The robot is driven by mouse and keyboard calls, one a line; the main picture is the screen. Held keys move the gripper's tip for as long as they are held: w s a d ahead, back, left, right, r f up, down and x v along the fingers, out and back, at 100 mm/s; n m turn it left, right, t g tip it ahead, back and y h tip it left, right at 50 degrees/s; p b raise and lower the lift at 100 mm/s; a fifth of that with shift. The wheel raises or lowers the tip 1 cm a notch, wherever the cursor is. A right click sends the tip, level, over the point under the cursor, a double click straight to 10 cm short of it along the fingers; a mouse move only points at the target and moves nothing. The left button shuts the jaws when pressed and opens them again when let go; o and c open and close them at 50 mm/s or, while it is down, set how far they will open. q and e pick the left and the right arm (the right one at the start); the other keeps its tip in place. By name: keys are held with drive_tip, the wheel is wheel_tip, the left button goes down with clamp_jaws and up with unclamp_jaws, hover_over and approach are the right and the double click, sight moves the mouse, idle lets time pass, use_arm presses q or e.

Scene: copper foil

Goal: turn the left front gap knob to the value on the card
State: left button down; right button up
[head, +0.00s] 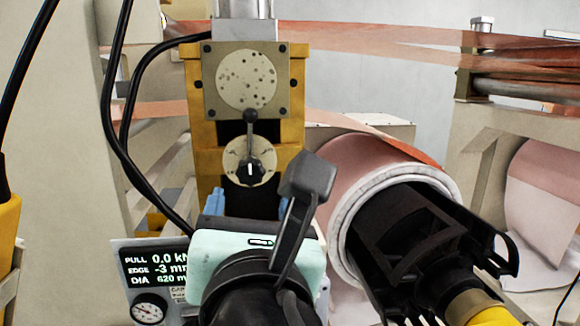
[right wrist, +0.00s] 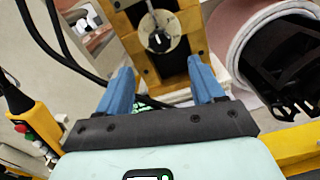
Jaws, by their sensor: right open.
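A black gap knob (head: 250,170) with a white mark sits on a pale round dial (head: 235,150) on the front of a yellow post. A crank arm with a ball end rises from it. The mark points about straight up; the dial's values are too small to read. The knob also shows in the right wrist view (right wrist: 158,41), ahead of the fingers. My right gripper (head: 250,206) is open and empty, below and apart from the knob. Its blue fingers also show in the right wrist view (right wrist: 162,88). My left gripper is out of view.
A speckled plate (head: 246,80) is bolted above the knob. Black cables (head: 125,130) hang left of the post. A copper foil roll (head: 350,180) on a black core stands close at the right. A display panel (head: 152,262) reads PULL 0.0, EDGE -3, DIA 620.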

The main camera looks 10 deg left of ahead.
sight(251, 174)
drive_tip(key=p+x, duration=0.2)
drive_tip(key=x, duration=0.8)
drive_tip(key=shift+w+p, duration=0.3)
drive_tip(key=shift+p, duration=0.1)
drive_tip(key=shift+w+a, duration=0.15)
drive_tip(key=shift+w, duration=0.25)
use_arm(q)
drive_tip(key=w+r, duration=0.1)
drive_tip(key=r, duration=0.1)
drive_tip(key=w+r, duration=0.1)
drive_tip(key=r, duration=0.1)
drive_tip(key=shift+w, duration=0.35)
use_arm(e)
drive_tip(key=shift+f, duration=0.1)
drive_tip(key=shift+c, duration=0.3)
drive_tip(key=shift+s, duration=0.1)
drive_tip(key=c, duration=1)
